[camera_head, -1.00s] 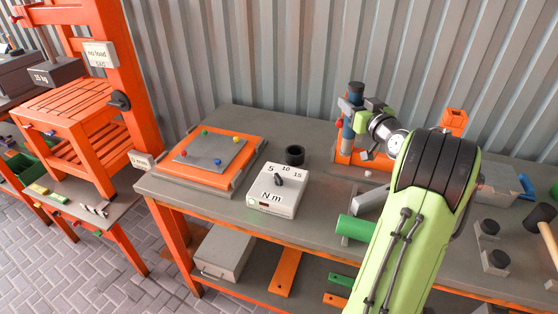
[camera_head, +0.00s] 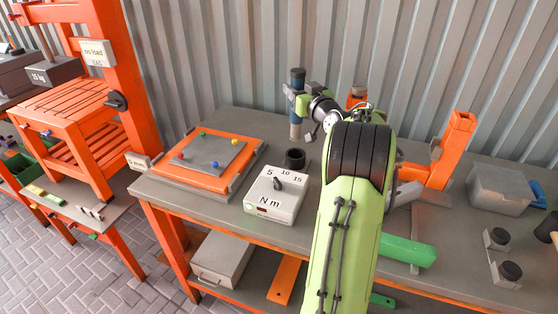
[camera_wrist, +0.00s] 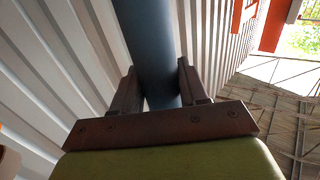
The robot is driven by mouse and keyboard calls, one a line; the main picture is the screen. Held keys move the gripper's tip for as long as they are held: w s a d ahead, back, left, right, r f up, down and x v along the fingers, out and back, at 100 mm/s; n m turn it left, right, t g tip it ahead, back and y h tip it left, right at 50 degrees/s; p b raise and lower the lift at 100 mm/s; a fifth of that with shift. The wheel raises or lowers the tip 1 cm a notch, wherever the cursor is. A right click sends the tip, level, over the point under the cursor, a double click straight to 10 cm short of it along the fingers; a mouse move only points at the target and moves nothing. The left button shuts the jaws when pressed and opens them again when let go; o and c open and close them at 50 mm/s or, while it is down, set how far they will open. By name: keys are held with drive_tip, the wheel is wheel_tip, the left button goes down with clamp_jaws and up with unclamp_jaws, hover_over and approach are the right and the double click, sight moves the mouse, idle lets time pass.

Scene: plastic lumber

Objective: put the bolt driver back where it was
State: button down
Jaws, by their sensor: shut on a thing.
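The bolt driver (camera_head: 296,118) is an upright blue-grey cylinder with a dark top, seen in the head view near the back of the bench. My gripper (camera_head: 295,93) is shut around its upper part. In the wrist view the driver (camera_wrist: 150,40) runs between the two dark fingers (camera_wrist: 160,90). A short black open cup (camera_head: 294,158) stands on the bench. The driver's lower end shows just above the cup's rim in the picture, with a small gap. I cannot tell whether it is directly over the cup or behind it.
A torque box (camera_head: 272,204) marked "N m" stands in front of the cup. An orange board with a grey plate (camera_head: 190,170) lies to the left. An orange stand (camera_head: 452,150), a grey bin (camera_head: 500,190) and a green cylinder (camera_head: 408,251) are to the right. A corrugated wall is behind.

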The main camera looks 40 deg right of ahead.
sight(300, 123)
drive_tip(key=f+b, duration=0.1)
drive_tip(key=f, duration=0.3)
drive_tip(key=f+b, duration=0.1)
drive_tip(key=f, duration=0.4)
drive_tip(key=shift+s+f+b, duration=0.2)
drive_tip(key=shift+f+b, duration=0.05)
drive_tip(key=shift+b, duration=0.15)
drive_tip(key=shift+f+b, duration=0.2)
drive_tip(key=shift+b, duration=0.1)
drive_tip(key=c, duration=0.6)
unclamp_jaws()
